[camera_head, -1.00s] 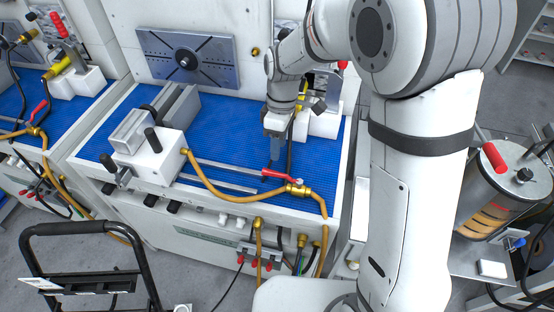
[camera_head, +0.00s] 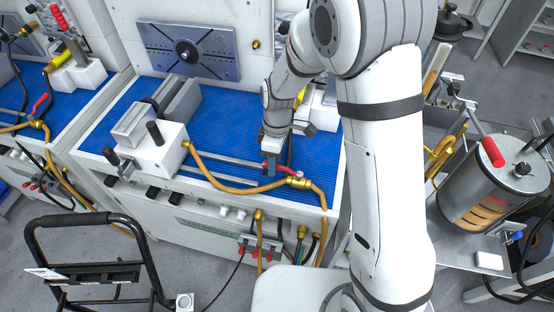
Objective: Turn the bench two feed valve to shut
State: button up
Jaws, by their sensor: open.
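The brass feed valve (camera_head: 299,182) sits in the tan hose at the front right of the nearer blue-topped bench (camera_head: 225,130). Its red lever (camera_head: 284,170) points left from the valve body, roughly along the hose. My gripper (camera_head: 269,172) points down at the left end of this lever, with its jaws open. The fingers hide the lever's end, so I cannot tell whether they straddle or touch it.
A white clamp block (camera_head: 150,150) stands on the bench's left. The tan hose (camera_head: 215,182) runs from it to the valve. A second bench with a similar red-lever valve (camera_head: 40,104) is at far left. A black cart (camera_head: 95,262) stands in front; a metal canister (camera_head: 490,185) is at right.

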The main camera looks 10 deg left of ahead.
grip_shut()
dwell(0.3)
jog(key=shift+d, duration=0.25)
jog(key=shift+a, duration=0.1)
